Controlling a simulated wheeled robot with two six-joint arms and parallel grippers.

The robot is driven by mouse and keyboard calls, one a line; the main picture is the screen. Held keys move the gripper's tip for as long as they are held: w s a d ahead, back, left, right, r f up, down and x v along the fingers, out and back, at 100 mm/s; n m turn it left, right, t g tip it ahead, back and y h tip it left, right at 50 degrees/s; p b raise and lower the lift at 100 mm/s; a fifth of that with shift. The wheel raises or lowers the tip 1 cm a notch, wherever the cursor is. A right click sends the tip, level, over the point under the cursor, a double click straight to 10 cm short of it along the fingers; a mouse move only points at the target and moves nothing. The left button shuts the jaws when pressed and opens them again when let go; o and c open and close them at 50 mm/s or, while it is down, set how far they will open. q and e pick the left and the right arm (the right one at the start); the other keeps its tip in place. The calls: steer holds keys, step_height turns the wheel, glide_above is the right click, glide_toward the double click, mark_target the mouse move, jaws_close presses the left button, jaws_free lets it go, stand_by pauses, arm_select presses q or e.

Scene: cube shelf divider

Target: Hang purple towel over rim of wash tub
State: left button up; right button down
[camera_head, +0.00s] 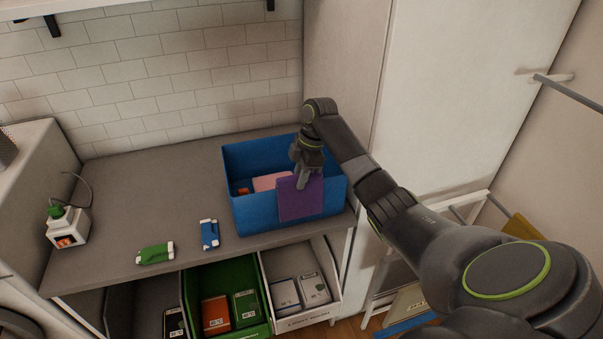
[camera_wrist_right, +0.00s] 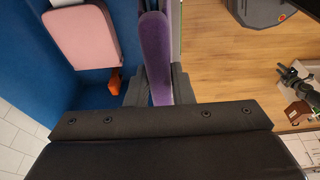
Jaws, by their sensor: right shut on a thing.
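The blue wash tub (camera_head: 245,213) stands on the grey counter at its right end. The purple towel (camera_head: 300,201) hangs at the tub's front wall, with its outer part in front of the wall. In the right wrist view the purple towel (camera_wrist_right: 157,55) runs between the two fingers. My right gripper (camera_head: 301,183) is shut on the towel at the tub's front rim, pointing down; it also shows in the right wrist view (camera_wrist_right: 158,90). Whether the towel's weight rests on the rim is hidden. My left gripper is not in view.
A pink item (camera_head: 270,182) and a small orange item (camera_wrist_right: 115,80) are inside the tub. Open bins (camera_head: 262,290) sit below. A tall white cabinet (camera_head: 345,70) stands behind right.

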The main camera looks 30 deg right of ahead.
steer(key=c, duration=1.2)
jaws_free()
